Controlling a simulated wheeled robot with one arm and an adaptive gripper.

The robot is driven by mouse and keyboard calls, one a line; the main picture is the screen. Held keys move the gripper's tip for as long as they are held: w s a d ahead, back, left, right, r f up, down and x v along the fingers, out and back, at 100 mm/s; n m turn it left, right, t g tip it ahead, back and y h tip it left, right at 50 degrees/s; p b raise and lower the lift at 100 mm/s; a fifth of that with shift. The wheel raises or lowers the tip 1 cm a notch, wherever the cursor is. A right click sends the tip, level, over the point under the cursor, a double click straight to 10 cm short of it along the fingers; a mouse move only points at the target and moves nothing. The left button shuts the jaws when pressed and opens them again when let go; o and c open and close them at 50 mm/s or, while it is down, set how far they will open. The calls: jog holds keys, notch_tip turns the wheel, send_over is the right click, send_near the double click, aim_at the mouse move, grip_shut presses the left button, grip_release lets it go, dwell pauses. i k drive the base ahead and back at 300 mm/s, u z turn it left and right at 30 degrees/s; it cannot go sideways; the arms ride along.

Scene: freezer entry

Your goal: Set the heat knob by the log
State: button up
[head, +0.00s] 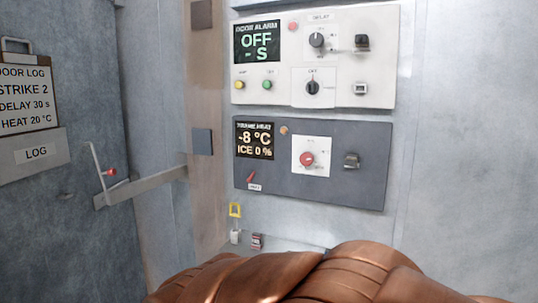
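The log (27,101) is a white sheet on a clipboard at the left, reading "DOOR LOG, STRIKE 2, DELAY 30 s, HEAT 20 °C". The heat knob (307,159) is red and round, on a white square plate on the lower grey panel (350,190). Its scale marks are too small to read. The display (255,140) left of it appears to be headed "FRAME HEAT" and reads "-8 °C, ICE 0 %". A copper-coloured part of my arm fills the bottom centre and right. My gripper is not visible.
The upper white panel (385,85) has dark knobs, buttons and a display (257,41) reading "OFF - S". A metal bar (145,186) projects at the left.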

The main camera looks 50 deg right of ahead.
aim_at(306, 159)
jog(key=u, duration=0.6)
jog(key=k, duration=1)
jog(key=z, duration=0.6)
jog(key=i, duration=0.5)
jog(key=z, duration=0.05)
